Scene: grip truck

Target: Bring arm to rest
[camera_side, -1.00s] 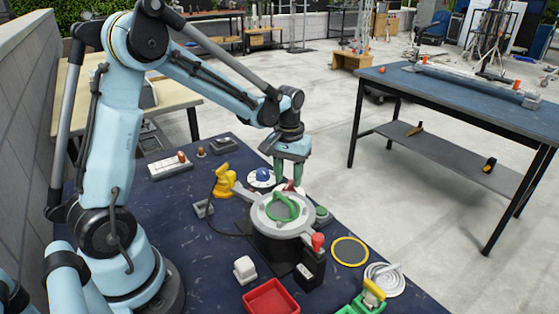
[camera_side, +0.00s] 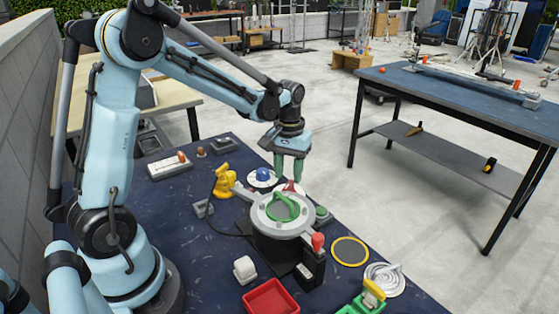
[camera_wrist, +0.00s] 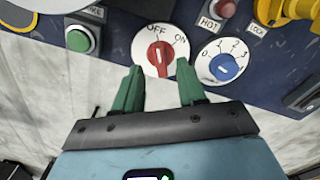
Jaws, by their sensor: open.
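My gripper (camera_side: 288,168) is open and empty, with two green fingers pointing down at the far edge of the dark blue bench top (camera_side: 190,225). In the wrist view the fingers (camera_wrist: 158,88) stand apart, just below a white dial plate marked OFF and ON. Its red knob (camera_wrist: 159,58) lies beyond the fingertips, turned so its white mark is upright between the two words. A blue knob (camera_wrist: 224,67) on a numbered white plate is to its right. In the side view the blue knob (camera_side: 263,173) is left of the fingers.
A round grey device with a green handle (camera_side: 283,207) stands close in front of the gripper. A yellow object (camera_side: 222,181) is to its left. A red tray (camera_side: 271,298), white block (camera_side: 245,269) and yellow ring (camera_side: 350,251) lie nearer. A separate blue table (camera_side: 455,95) stands right.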

